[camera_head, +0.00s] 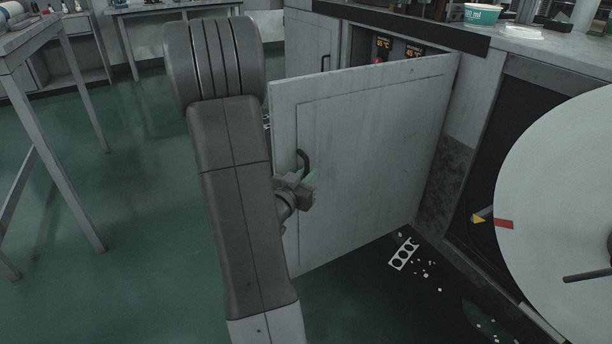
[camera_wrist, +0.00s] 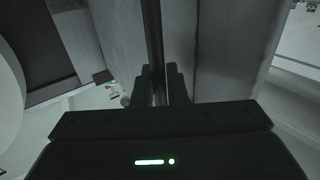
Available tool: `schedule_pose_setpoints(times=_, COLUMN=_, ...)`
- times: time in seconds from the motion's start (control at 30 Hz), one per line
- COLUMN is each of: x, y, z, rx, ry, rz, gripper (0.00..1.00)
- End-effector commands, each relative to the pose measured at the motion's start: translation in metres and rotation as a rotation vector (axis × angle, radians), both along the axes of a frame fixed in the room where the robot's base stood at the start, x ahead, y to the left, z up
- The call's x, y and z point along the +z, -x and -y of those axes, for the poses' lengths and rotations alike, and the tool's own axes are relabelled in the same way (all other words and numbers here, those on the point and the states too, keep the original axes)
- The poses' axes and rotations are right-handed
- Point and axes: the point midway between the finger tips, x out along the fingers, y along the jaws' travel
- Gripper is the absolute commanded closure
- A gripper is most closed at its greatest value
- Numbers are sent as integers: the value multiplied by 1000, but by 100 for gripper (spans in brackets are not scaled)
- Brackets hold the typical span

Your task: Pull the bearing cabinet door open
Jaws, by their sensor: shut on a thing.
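The cabinet door (camera_head: 365,150) is a grey panel that stands swung well out from the cabinet front, hinged at its right side. A dark curved handle (camera_head: 303,160) sits near its free left edge. My gripper (camera_head: 308,186) is at the handle's lower part and shut on it. In the wrist view the dark handle bar (camera_wrist: 154,50) runs down between the two fingers of my gripper (camera_wrist: 159,85). The door surface (camera_wrist: 225,45) shows beside it. The fingertips' exact contact is partly hidden.
My arm covers the middle left of the head view. A large pale disc (camera_head: 565,200) stands at the right. A white strip with holes (camera_head: 403,254) and small scraps lie on the floor below the door. A workbench (camera_head: 45,40) is at the left; green floor (camera_head: 140,210) between is clear.

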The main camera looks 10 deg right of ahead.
Motion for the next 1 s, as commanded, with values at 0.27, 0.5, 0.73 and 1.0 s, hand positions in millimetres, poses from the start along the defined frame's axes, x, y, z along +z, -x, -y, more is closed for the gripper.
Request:
schedule_pose_setpoints(times=0.27, x=1, y=0, z=1, rx=-2, ry=0, rz=4, gripper=70)
schedule_pose_setpoints(times=0.5, x=1, y=3, z=-3, rx=1, ry=1, rz=1, gripper=70)
schedule_pose_setpoints(times=0.73, x=2, y=30, z=-24, rx=5, ry=1, rz=-1, gripper=70)
schedule_pose_setpoints(times=1.0, x=2, y=70, z=-53, rx=4, ry=2, rz=0, gripper=70)
